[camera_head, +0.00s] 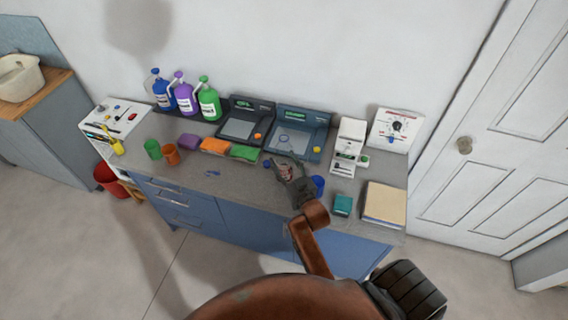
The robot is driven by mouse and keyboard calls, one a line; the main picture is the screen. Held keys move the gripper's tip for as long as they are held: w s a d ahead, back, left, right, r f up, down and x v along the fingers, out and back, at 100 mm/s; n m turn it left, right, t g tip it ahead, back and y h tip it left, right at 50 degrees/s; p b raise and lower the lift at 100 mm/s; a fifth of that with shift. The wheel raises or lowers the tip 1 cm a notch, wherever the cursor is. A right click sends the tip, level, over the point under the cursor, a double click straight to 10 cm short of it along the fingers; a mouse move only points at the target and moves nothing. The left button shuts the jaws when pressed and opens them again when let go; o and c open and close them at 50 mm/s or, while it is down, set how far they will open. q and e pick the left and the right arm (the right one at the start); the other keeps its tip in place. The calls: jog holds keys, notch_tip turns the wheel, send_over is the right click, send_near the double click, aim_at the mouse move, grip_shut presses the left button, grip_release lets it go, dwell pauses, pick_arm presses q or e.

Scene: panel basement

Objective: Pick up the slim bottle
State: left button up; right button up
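A slim yellow bottle (117,146) with a narrow top stands at the left end of the grey counter (215,185), near a white panel box; it is small in view. Three larger jugs, blue (162,92), purple (184,95) and green (209,101), stand at the back left. My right gripper (283,157) is over the middle of the counter, in front of the right-hand dark scale. Its fingers look spread, with nothing clearly held between them. It is far to the right of the yellow bottle. My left gripper is not in view.
Green (153,149) and orange (171,154) cups stand right of the yellow bottle, followed by purple, orange and green blocks. Two dark scales (245,122) stand behind. A blue cup (317,186), teal box (342,205) and tan stack (384,204) are at right. The front left counter is mostly clear.

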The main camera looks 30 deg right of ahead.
jog(key=s+r, duration=0.1)
jog(key=r, duration=0.1)
jog(key=s+r, duration=0.2)
jog(key=s+r+p, duration=0.1)
jog(key=s+r, duration=0.1)
jog(key=r, duration=0.1)
send_near(289, 154)
jog(key=shift+s+d+r, duration=0.15)
jog(key=shift+d+r, duration=0.1)
jog(key=shift+r, duration=0.45)
jog(key=shift+s+d+r, duration=0.2)
jog(key=shift+d+r, duration=0.05)
jog(key=shift+r, duration=0.4)
jog(key=shift+s+d+r, duration=0.15)
jog(key=shift+d+r, duration=0.05)
jog(key=shift+r, duration=0.5)
